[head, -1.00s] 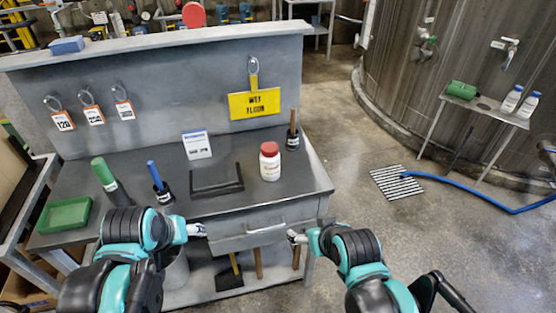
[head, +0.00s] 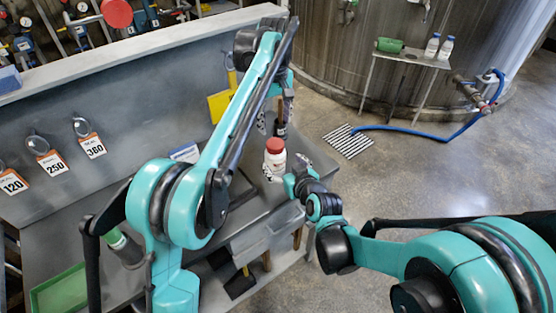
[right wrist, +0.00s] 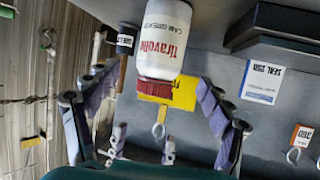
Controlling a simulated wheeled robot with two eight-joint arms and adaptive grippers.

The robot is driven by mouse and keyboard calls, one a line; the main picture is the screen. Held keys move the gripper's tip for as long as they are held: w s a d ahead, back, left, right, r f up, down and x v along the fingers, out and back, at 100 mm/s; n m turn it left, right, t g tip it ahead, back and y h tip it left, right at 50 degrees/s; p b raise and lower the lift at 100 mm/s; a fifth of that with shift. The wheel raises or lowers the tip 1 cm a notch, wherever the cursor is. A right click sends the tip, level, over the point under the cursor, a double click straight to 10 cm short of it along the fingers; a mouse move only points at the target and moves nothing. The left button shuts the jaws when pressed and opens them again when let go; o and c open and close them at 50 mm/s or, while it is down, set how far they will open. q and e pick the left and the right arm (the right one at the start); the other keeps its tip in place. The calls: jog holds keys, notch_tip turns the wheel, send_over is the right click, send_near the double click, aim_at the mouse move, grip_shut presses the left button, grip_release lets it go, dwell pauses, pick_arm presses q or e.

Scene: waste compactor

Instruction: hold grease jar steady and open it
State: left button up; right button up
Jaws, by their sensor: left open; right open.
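The grease jar (head: 274,163), white with a red lid, stands upright near the bench's right front edge. In the right wrist view the jar (right wrist: 163,38) appears upside down, its printed label showing and its red lid toward the camera. My right gripper (head: 284,172) is open close to the jar's front right side. In the right wrist view its purple-padded fingers (right wrist: 158,88) spread to either side of the lid; contact is unclear. My left arm arches over the bench, and my left gripper (head: 269,119) points down, open, just behind the jar. Its fingers are partly hidden.
A dark holder (right wrist: 124,42) with a handled tool stands beside the jar. A white card (right wrist: 262,82) stands on the bench. A green tray (head: 58,293) lies at the left. Open floor lies right of the bench.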

aim_at(275, 155)
jog(key=x, duration=0.7)
jog(key=shift+w+f, duration=0.1)
jog(key=shift+w, duration=0.15)
